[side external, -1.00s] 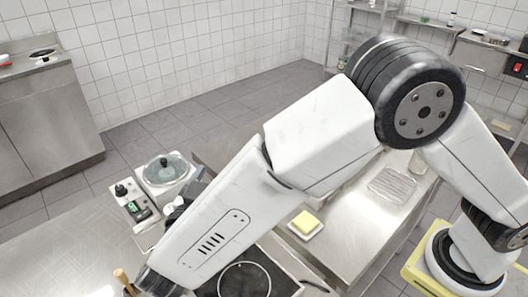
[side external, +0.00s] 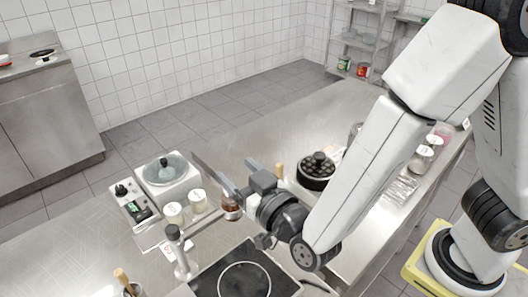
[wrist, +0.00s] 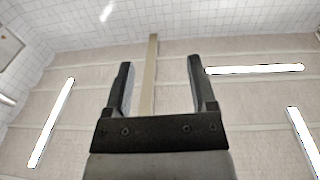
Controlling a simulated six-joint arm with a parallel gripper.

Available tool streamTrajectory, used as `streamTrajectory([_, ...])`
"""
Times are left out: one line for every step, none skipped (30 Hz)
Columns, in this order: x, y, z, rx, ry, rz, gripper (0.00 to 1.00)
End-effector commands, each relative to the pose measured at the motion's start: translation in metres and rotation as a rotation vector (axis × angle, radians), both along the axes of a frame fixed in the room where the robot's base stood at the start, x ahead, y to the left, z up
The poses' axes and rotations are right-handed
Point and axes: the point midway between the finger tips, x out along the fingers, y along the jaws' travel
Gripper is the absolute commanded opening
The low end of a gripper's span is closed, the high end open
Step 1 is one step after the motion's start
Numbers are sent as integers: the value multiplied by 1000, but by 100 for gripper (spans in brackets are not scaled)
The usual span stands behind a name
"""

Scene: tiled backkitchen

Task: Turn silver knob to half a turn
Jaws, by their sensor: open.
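I cannot make out a silver knob in either view. A white appliance with a glass lid (side external: 165,170) stands at the left of the counter in the side view. Its control panel (side external: 136,205) has a black-topped knob (side external: 121,190) and a small display. My gripper (side external: 234,172) is open and empty, to the right of this appliance and above the counter. In the wrist view both fingers of my gripper (wrist: 160,66) stand apart and point towards the ceiling, with nothing between them.
A black cooktop (side external: 243,272) lies below my gripper. The far counter (side external: 265,127) is mostly bare. The wrist view shows ceiling lamps (wrist: 254,69).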

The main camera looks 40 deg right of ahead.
Motion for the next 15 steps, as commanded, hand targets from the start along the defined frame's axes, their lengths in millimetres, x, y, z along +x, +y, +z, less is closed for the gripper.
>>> streamTrajectory([-3,-2,-2,-3,10,19,73])
streamTrajectory([-5,-2,-2,-2,15,32,73])
streamTrajectory([-7,-3,-4,-4,24,48,73])
streamTrajectory([-9,-3,-5,-4,30,60,73])
streamTrajectory([-10,-4,-6,-6,36,72,73])
streamTrajectory([-13,-4,-7,-7,44,86,73])
streamTrajectory([-15,-5,-8,-8,50,98,73])
streamTrajectory([-16,-5,-9,-8,56,108,73])
streamTrajectory([-19,-6,-10,-10,65,123,73])
streamTrajectory([-21,-6,-12,-11,70,133,73])
streamTrajectory([-20,-5,-15,-12,70,130,73])
streamTrajectory([-19,-5,-18,-13,70,128,73])
streamTrajectory([-19,-5,-20,-12,69,128,73])
streamTrajectory([-19,-5,-22,-12,69,128,73])
streamTrajectory([-19,-5,-25,-13,70,127,73])
